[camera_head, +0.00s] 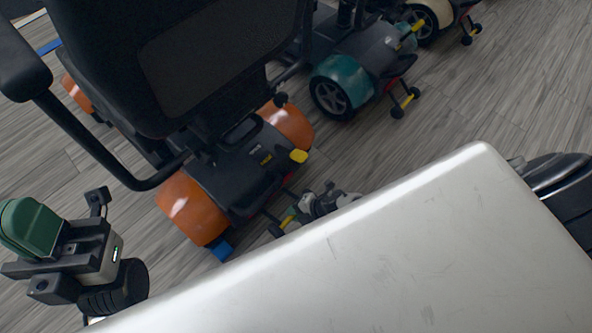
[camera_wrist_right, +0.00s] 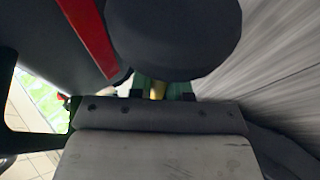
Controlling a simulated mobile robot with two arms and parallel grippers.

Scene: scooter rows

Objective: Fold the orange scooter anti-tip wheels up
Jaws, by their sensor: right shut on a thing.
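The orange scooter (camera_head: 190,207) stands at centre left in the head view, with orange rear fenders, a black seat and a yellow tab (camera_head: 298,156) at its rear. Its anti-tip wheels (camera_head: 275,230) show low behind it, partly covered by my right gripper (camera_head: 293,212). In the right wrist view a large dark wheel (camera_wrist_right: 175,35) fills the top centre. The green fingers of my right gripper (camera_wrist_right: 158,92) are shut on the yellow bar (camera_wrist_right: 158,88) below that wheel. My left gripper (camera_head: 30,228), with green fingers, is at the lower left, away from the scooter; its opening is unclear.
A teal scooter (camera_head: 340,80) stands to the upper right, its anti-tip wheels (camera_head: 404,103) low at the rear. A cream scooter (camera_head: 428,22) is beyond it. My own pale body panel covers the lower right. Wood-look floor (camera_head: 480,110) is clear at the right.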

